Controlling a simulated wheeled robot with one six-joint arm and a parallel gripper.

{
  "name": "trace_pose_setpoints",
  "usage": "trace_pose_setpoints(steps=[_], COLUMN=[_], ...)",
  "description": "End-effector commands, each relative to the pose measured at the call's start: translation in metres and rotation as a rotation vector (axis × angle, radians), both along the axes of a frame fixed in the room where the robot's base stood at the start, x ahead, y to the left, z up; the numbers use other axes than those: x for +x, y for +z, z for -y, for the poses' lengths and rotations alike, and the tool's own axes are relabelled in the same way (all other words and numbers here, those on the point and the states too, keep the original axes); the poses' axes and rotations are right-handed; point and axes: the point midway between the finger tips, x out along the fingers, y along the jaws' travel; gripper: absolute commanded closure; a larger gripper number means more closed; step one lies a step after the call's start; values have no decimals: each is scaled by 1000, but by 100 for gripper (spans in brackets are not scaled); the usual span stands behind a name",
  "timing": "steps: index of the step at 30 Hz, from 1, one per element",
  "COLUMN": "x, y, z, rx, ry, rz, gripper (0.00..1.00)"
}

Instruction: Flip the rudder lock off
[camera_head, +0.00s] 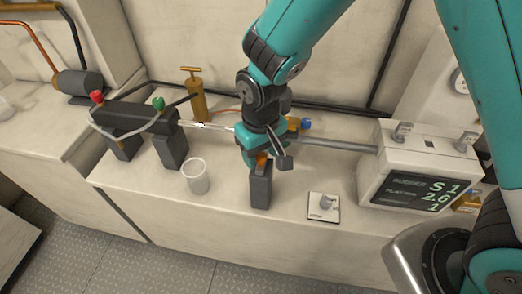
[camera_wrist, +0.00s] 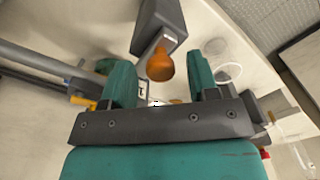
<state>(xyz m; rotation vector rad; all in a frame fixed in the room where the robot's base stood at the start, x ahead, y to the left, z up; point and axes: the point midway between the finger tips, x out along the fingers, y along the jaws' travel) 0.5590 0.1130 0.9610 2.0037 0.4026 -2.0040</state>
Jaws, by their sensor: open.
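My gripper (camera_head: 264,158) points down over a dark upright post (camera_head: 260,190) on the pale bench. In the wrist view its two teal fingers are apart (camera_wrist: 162,64), with an orange rounded knob (camera_wrist: 160,66) between their tips. The knob sits by the dark post (camera_wrist: 160,22) and shows as a small orange patch (camera_head: 262,159) in the head view. I cannot tell whether the fingers touch it. No readable label marks the rudder lock.
A white box with a green-lettered screen (camera_head: 412,192) and two switches on top stands right. A grey rod (camera_head: 335,143) runs behind my gripper to it. A white cup (camera_head: 196,176), a brass pump (camera_head: 196,97) and a dark bar with red and green caps (camera_head: 135,118) stand left.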

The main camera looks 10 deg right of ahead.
Motion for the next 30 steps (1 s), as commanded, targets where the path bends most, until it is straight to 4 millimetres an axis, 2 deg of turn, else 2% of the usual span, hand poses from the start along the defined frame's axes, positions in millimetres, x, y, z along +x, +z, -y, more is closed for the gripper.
trace_pose_setpoints(steps=[1,2,6,8,9,22,23,25,26,30], x=[0,0,0,0,0,-10,-10,-10,-10,-9], y=[0,0,0,0,0,0,0,0,1,1], z=[0,0,0,0,0,-4,-4,-4,-4,-4], rx=[0,0,0,0,0,1,1,1,1,1], ry=[0,0,0,0,0,1,2,2,2,1], rz=[0,0,0,0,0,-4,-4,-4,-4,-1], gripper=[46,50,82,96,100,100,65,49,46,46])
